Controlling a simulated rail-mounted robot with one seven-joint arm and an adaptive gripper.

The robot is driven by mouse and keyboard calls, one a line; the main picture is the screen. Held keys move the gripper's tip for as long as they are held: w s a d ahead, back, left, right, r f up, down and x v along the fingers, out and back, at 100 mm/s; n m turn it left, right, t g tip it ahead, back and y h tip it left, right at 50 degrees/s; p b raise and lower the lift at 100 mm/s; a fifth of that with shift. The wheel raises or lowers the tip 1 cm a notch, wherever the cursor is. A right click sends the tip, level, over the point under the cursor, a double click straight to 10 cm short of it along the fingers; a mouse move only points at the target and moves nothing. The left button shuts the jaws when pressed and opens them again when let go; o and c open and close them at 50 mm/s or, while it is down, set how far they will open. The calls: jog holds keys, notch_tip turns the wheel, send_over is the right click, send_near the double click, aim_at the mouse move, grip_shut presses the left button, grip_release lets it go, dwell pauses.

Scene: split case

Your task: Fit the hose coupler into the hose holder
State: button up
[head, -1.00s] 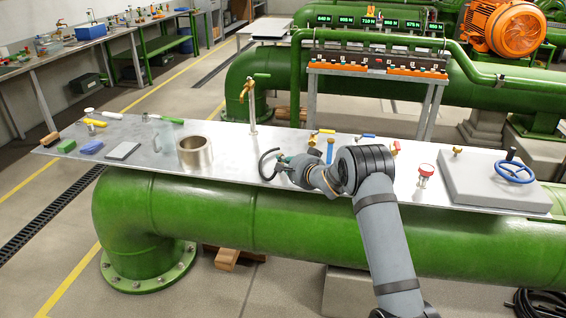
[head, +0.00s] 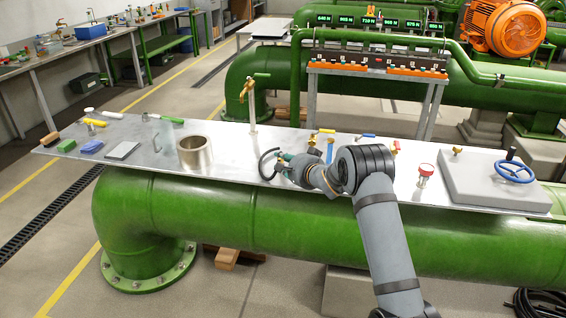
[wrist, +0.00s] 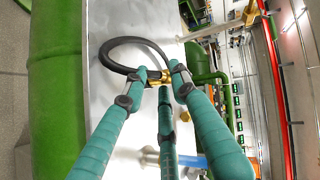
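The brass hose coupler (wrist: 156,77) sits at the end of a black curved hose (wrist: 118,48) in the wrist view. My gripper (wrist: 157,80) has its three green fingers closed in around the coupler, with the tips seeming to touch it. In the head view my gripper (head: 284,159) is low over the metal bench top, and the black hose (head: 266,166) curves out to its left. The coupler is too small to make out there. I cannot tell which item is the hose holder.
The metal bench top (head: 228,165) lies along a green pipe. A bronze ring (head: 194,153) stands left of my gripper and a brass tap on a post (head: 251,100) behind it. A blue upright piece (head: 330,150), a red-topped valve (head: 425,172) and a grey block (head: 480,182) are to the right.

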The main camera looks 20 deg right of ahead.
jog(key=shift+o, duration=0.3)
jog(key=v, duration=1.2)
jog(key=shift+w, duration=0.1)
jog(key=x, duration=1.1)
jog(key=shift+w+f, duration=0.15)
jog(key=shift+w, duration=0.2)
